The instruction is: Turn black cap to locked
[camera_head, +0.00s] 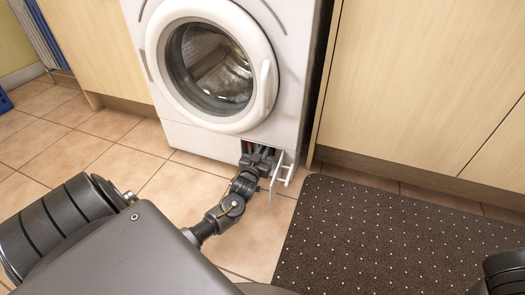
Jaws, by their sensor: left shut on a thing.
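The white washing machine (286,97) stands at the back with its round door shut. A small service opening (248,146) at its bottom right is open, and its white flap (283,174) stands out to the right. My left gripper (261,155) reaches into this opening, its fingers shut on what appears to be the black cap. The cap itself is hidden behind the gripper, so its turn and any lock mark cannot be seen. Small red and green bits show inside the opening. My right gripper is out of view.
A dark dotted mat (400,235) lies on the tiled floor at right. Wooden cabinet fronts (420,80) flank the machine. The open flap stands close beside my left gripper. Tiled floor (110,165) at left is clear.

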